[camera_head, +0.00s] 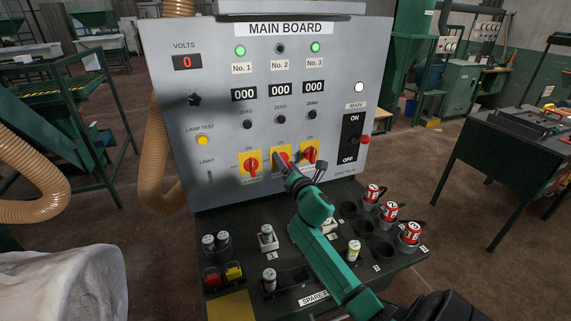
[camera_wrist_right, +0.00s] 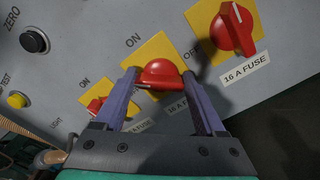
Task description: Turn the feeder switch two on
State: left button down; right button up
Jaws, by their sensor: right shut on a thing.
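Feeder switch two is the middle red rotary knob (camera_wrist_right: 161,73) on a yellow plate (camera_head: 280,152) of the grey main board. My right gripper (camera_head: 287,167) reaches up to it from below. In the wrist view its two fingers stand on either side of the knob, shut on it. The fingers and wrist partly hide the knob, so its exact angle is hard to tell. The No. 2 lamp (camera_head: 280,48) is dark. The No. 1 lamp (camera_head: 240,50) and No. 3 lamp (camera_head: 315,47) are green. My left gripper is out of view.
Switch one (camera_head: 251,164) and switch three (camera_head: 310,151) sit close on either side. The main ON/OFF switch (camera_head: 352,138) is to the right. Below, a dark shelf (camera_head: 222,256) carries fuses, including several red-and-white ones (camera_head: 389,211) at the right.

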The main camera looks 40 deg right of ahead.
jog(key=m, duration=0.9)
jog(key=shift+d+f+m, duration=0.1)
jog(key=shift+f+m, duration=0.15)
jog(key=shift+m, duration=0.05)
dwell(0.4)
jog(key=o, duration=1.3)
jog(key=b+v, duration=0.2)
jog(key=v, duration=1.2)
jog(key=shift+s+b, duration=0.3)
jog(key=shift+s, duration=0.05)
